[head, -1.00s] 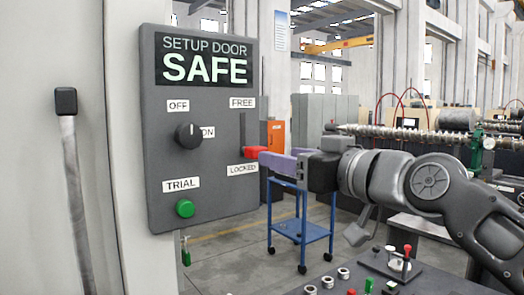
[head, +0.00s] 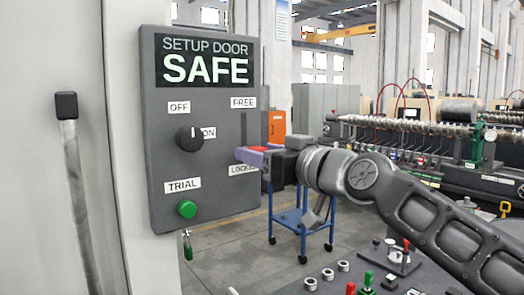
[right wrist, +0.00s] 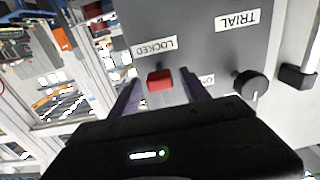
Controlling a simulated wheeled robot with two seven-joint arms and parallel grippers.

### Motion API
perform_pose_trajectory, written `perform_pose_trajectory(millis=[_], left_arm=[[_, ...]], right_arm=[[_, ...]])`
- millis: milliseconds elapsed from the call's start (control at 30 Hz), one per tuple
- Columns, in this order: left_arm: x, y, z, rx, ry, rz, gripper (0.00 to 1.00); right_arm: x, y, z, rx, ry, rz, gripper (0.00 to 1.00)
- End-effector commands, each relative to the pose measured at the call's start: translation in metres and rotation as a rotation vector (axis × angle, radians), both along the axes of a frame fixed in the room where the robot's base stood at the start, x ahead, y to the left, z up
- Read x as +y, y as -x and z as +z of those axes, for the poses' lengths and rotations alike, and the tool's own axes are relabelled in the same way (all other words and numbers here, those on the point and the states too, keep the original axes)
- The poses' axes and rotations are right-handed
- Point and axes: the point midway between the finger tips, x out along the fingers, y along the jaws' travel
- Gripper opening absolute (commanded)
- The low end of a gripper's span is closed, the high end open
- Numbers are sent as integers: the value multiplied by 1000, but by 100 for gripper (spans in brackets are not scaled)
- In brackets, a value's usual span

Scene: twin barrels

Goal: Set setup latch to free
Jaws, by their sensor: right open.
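The dark panel (head: 160,130) reads SETUP DOOR SAFE. Its red setup latch (right wrist: 160,80) is beside the LOCKED label (right wrist: 155,46), at the lower end of a vertical slot (head: 244,128) whose top has the FREE label (head: 244,102). In the head view the latch is mostly hidden by my right gripper (head: 250,156). That gripper is open, and in the right wrist view its two purple fingers (right wrist: 163,92) stand on either side of the red latch, with small gaps visible. My left gripper is in neither current view.
The panel also has a black OFF/ON knob (head: 189,138) left of the slot and a green TRIAL button (head: 187,209) below. A blue cart (head: 300,222) stands behind my right arm. A bench with several small fittings (head: 375,275) is at the lower right.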

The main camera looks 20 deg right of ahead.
Motion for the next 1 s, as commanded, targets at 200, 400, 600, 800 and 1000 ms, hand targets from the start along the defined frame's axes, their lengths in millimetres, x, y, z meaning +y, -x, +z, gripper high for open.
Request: perform_pose_trajectory(millis=[200, 400, 600, 800, 1000], left_arm=[[0, 0, 0, 0, 0, 0, 43], [0, 0, 0, 0, 0, 0, 43], [0, 0, 0, 0, 0, 0, 43], [0, 0, 0, 0, 0, 0, 43], [0, 0, 0, 0, 0, 0, 43]], right_arm=[[0, 0, 0, 0, 0, 0, 46], [0, 0, 0, 0, 0, 0, 30], [0, 0, 0, 0, 0, 0, 14], [0, 0, 0, 0, 0, 0, 0], [0, 0, 0, 0, 0, 0, 0]])
